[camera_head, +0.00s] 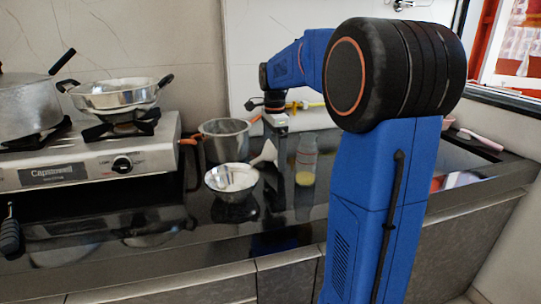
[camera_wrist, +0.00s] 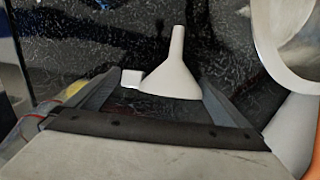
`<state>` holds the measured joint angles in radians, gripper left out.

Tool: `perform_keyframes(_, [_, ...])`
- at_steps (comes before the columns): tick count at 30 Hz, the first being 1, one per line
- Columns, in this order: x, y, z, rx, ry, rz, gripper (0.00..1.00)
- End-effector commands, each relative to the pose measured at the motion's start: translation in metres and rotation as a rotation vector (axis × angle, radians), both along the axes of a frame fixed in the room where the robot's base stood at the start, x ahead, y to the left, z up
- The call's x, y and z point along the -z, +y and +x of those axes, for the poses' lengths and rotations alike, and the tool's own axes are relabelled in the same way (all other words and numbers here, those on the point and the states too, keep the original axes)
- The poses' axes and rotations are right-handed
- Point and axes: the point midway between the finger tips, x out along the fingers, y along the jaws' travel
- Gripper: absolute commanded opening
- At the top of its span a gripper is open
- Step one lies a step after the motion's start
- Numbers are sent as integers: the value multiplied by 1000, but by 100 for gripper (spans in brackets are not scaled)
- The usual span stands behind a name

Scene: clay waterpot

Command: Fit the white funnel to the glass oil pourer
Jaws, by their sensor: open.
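The white funnel (camera_wrist: 176,72) lies on the dark glossy counter in the wrist view, with its narrow spout pointing up the picture and a small white tab on its left. It also shows in the head view (camera_head: 266,154). My gripper (camera_wrist: 160,80) is open, and the funnel's wide end shows between and just past its fingertips. I cannot tell whether they touch it. In the head view, my gripper (camera_head: 283,178) points down beside the funnel. The glass oil pourer (camera_head: 306,162), with yellow liquid low inside, stands upright to the right of my gripper.
A metal bowl (camera_head: 232,181) stands left of the funnel, and its rim shows in the wrist view (camera_wrist: 287,66). A grey pot (camera_head: 224,142) with orange handles stands behind it. A gas stove (camera_head: 110,160) with pans is at the left. The counter's front strip is clear.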

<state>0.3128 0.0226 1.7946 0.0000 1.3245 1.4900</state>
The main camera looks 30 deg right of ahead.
Motion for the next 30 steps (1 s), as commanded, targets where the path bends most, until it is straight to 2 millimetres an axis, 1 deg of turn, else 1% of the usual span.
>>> perform_keyframes(6, [1,0,0,0,0,0,100])
perform_keyframes(7, [1,0,0,0,-1,0,95])
perform_keyframes(8, [1,0,0,0,0,0,88])
perform_keyframes(9, [1,0,0,0,0,0,78])
perform_keyframes(10, [1,0,0,0,0,0,73])
perform_keyframes(18, [0,0,0,0,-1,0,72])
perform_keyframes(21, [-5,0,0,0,-1,0,72])
perform_keyframes(23, [-11,0,0,0,-2,0,72])
perform_keyframes(26, [-27,0,0,0,-3,-1,72])
perform_keyframes(30, [-54,0,0,0,-3,-1,72])
